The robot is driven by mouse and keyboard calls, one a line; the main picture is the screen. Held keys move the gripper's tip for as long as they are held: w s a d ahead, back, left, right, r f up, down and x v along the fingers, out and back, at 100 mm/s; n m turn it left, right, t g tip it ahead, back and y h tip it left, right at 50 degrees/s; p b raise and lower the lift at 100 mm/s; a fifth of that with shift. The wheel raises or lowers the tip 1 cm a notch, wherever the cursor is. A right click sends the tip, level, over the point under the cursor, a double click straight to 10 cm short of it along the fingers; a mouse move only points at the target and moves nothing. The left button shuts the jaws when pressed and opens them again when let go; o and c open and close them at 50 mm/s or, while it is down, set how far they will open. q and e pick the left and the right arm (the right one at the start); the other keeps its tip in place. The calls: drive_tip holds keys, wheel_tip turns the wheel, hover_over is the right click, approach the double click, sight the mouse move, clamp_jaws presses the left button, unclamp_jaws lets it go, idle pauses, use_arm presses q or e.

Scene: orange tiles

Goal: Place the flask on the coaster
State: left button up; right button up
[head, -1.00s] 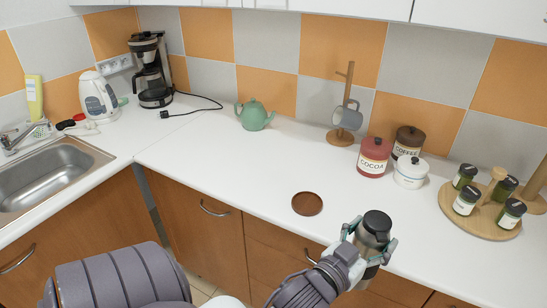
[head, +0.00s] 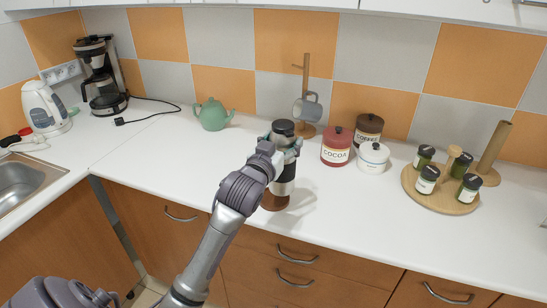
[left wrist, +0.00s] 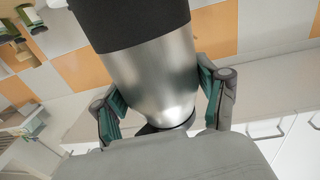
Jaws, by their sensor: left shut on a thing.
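The flask (head: 284,172), silver and dark with a black cap, stands near the middle of the counter in the head view. My left gripper (head: 284,146) is shut around its upper part. In the left wrist view the flask (left wrist: 155,75) fills the space between the green-padded fingers of the gripper (left wrist: 163,100). The brown round coaster (head: 272,203) shows just below the flask's base, partly hidden by my arm and the flask. The flask looks upright over the coaster; I cannot tell whether they touch. My right gripper is not in view.
Behind and right stand a red cocoa jar (head: 337,147), a coffee jar (head: 369,128), a white pot (head: 373,158) and a mug on a wooden stand (head: 308,108). A round spice board (head: 440,197) is farther right. A green teapot (head: 212,115) stands left. The counter's front left is clear.

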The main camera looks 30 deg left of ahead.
use_arm(q)
drive_tip(key=a+f, duration=0.2)
drive_tip(key=f, duration=0.1)
drive_tip(key=a+f, duration=0.1)
drive_tip(key=f, duration=0.1)
drive_tip(key=shift+w+p, duration=0.35)
drive_tip(key=shift+p, duration=0.05)
drive_tip(key=shift+f, duration=0.45)
drive_tip(key=o, duration=1.8)
drive_tip(key=shift+f, duration=0.1)
drive_tip(key=shift+r, duration=0.2)
drive_tip(key=shift+s+d+b, duration=0.35)
drive_tip(key=shift+s, duration=1.65)
drive_tip(key=shift+s+d+b, duration=0.35)
drive_tip(key=shift+s, duration=1.6)
drive_tip(key=shift+s+d+b, duration=0.35)
drive_tip(key=shift+s, duration=1.65)
